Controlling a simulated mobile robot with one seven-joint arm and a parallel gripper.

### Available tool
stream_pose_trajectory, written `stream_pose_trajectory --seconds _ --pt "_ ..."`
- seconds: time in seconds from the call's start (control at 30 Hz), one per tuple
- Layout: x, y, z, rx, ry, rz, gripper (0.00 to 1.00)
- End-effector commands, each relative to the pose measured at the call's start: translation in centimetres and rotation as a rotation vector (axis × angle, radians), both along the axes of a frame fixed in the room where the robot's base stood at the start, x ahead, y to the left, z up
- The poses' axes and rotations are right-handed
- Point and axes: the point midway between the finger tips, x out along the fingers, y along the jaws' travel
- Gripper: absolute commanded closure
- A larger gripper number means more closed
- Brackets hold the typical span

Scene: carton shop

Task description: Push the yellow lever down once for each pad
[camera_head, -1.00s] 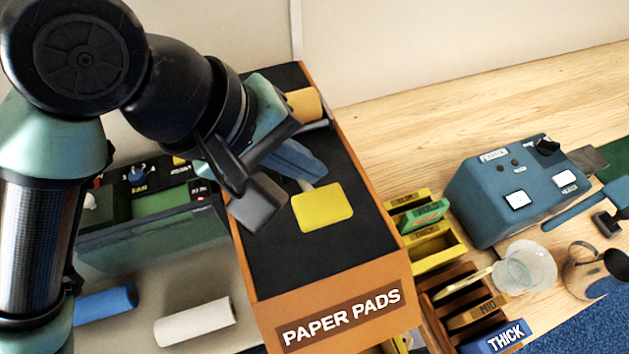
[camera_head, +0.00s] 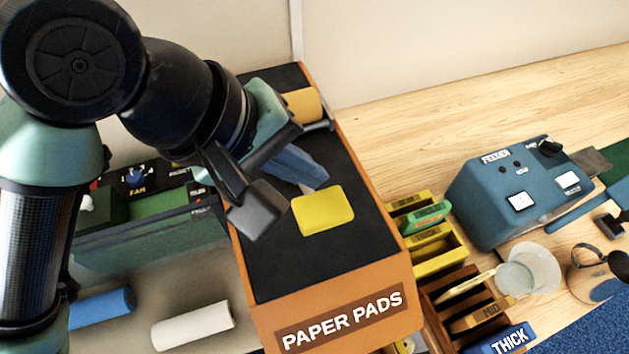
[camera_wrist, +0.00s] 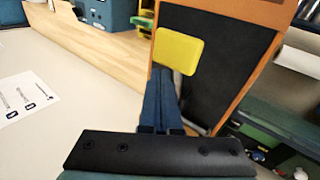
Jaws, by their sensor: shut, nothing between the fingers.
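The yellow lever (camera_head: 323,210) is a flat, rounded paddle over the black top of the orange-brown box (camera_head: 345,318) marked PAPER PADS. In the wrist view the yellow lever (camera_wrist: 178,50) lies just beyond my fingertips. My gripper (camera_head: 318,180) is shut and empty, its blue fingers close behind the paddle in the head view. It also shows in the wrist view (camera_wrist: 166,82), with both fingers together. I cannot tell whether the fingertips touch the lever. No loose pad is clearly visible.
To the right stand yellow trays (camera_head: 450,262), a brown slotted rack (camera_head: 440,303) marked MID and THICK, a blue FEEDER box (camera_head: 480,225), a clear cup (camera_head: 535,268) and a metal mug (camera_head: 590,280). A white roll (camera_head: 192,325) and a blue roll (camera_head: 100,308) lie at left.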

Motion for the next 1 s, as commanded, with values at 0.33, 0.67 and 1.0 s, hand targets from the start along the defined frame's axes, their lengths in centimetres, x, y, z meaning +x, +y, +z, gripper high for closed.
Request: stream_pose_trajectory --seconds 0.33,0.67,1.0 --pt "-0.19 -0.06 -0.34 0.0 0.0 -0.001 1.0" --pt "-0.33 -0.12 -0.6 0.0 0.0 -0.002 1.0" --pt "-0.46 -0.16 -0.88 0.0 0.001 -0.002 1.0"
